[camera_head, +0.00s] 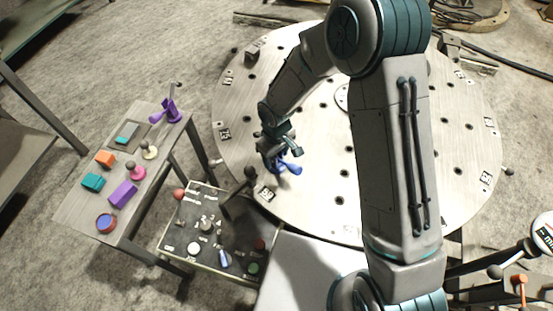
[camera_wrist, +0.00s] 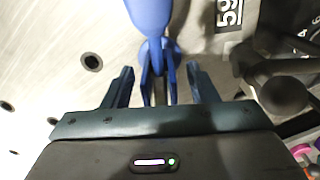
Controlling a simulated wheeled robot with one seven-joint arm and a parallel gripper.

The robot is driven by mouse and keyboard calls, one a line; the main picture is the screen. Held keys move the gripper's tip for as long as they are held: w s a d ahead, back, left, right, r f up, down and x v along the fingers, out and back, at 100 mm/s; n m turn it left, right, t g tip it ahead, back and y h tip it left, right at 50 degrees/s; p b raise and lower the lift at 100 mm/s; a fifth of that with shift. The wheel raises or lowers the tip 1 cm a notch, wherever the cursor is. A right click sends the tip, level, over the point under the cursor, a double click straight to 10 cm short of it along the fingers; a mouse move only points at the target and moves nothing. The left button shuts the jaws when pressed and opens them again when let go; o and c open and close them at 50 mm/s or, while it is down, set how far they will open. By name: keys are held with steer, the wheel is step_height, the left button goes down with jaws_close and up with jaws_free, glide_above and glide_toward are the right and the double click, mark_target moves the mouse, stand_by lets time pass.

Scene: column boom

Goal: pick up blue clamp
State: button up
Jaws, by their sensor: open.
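The blue clamp (camera_head: 291,168) sits on the round metal table near its front left edge, in the head view. It also shows in the wrist view (camera_wrist: 150,14), with its blue parts reaching in from the top between my two fingers. My gripper (camera_head: 272,160) is right at the clamp and partly hides it in the head view. In the wrist view my gripper (camera_wrist: 161,85) is open, with one dark finger on each side of the clamp. I cannot tell whether either finger touches it.
The round table (camera_head: 236,100) has several holes and number plates. A control box (camera_head: 217,235) with knobs and levers stands below it. A side table (camera_head: 85,205) at left holds a purple clamp (camera_head: 168,110) and several coloured objects. A dark round knob (camera_wrist: 283,94) is close right of my gripper.

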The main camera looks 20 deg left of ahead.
steer(key=c, duration=1.1)
steer(key=shift+r, duration=0.1)
steer(key=shift+r, duration=0.4)
step_height(320, 180, up, 3)
steer(key=shift+w+r+b, duration=0.1)
steer(key=shift+b, duration=0.35)
steer(key=d+r, duration=0.2)
steer(key=d, duration=0.2)
steer(key=d+r, duration=0.2)
steer(key=d, duration=0.1)
steer(key=w+d+r, duration=0.1)
steer(key=d+r, duration=0.1)
steer(key=d, duration=0.2)
steer(key=shift+d+r+b, duration=0.3)
steer(key=shift+r+b, duration=0.05)
steer(key=shift+r, duration=0.05)
